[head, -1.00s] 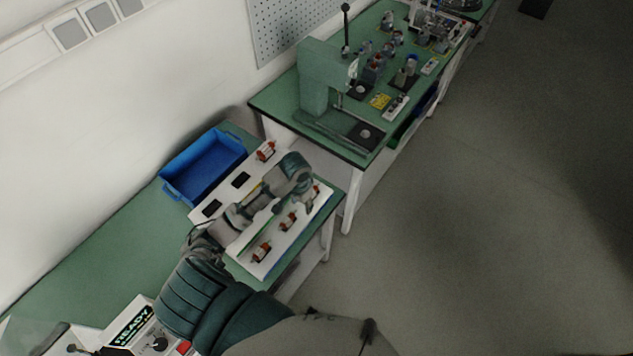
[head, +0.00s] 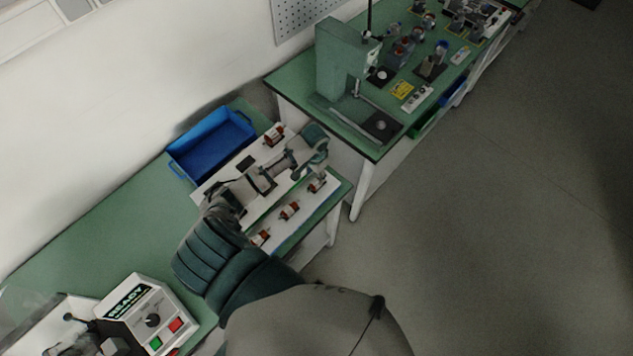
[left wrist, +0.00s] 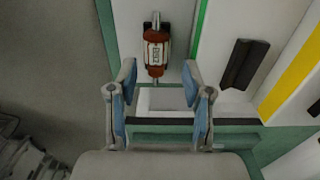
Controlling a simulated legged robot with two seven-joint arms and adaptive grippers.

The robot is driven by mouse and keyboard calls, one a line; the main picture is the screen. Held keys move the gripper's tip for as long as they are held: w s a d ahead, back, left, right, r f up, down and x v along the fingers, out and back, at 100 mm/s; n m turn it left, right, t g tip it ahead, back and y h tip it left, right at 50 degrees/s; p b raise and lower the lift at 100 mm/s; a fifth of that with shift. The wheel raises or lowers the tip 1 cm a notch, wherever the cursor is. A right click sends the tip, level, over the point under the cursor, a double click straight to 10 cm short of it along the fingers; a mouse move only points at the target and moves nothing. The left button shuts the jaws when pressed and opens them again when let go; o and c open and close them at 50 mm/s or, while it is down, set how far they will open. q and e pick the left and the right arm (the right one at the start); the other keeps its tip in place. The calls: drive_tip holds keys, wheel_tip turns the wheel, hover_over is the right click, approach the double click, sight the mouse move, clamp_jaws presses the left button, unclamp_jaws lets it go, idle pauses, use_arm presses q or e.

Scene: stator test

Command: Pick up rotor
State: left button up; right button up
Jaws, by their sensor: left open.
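One rotor (head: 317,186) is close to my left gripper (head: 317,172). Others are a middle rotor (head: 289,210), a near one (head: 260,237) and one at the back (head: 273,136). In the left wrist view, a rotor (left wrist: 156,51) with a pale printed label lies just beyond the fingertips of my left gripper (left wrist: 160,74), between their lines. The fingers are apart, empty and not touching it. My right gripper is out of sight.
A blue bin (head: 212,146) sits behind the board. A green press (head: 343,65) stands on the neighbouring bench, past a gap. A control box marked READY (head: 146,315) is at lower left. A dark block (left wrist: 243,63) lies right of the gripper in the wrist view.

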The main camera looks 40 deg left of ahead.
sight(315, 182)
use_arm(q)
drive_tip(key=shift+s+f, duration=0.1)
drive_tip(key=shift+f, duration=0.15)
drive_tip(key=shift+s+d+f, duration=0.1)
drive_tip(key=shift+f, duration=0.25)
drive_tip(key=f, duration=0.1)
drive_tip(key=f+p, duration=0.1)
drive_tip(key=f, duration=0.1)
drive_tip(key=shift+s+d+f, duration=0.15)
drive_tip(key=shift+d+f, duration=0.05)
drive_tip(key=shift+f, duration=0.35)
drive_tip(key=shift+a, duration=0.15)
clamp_jaws()
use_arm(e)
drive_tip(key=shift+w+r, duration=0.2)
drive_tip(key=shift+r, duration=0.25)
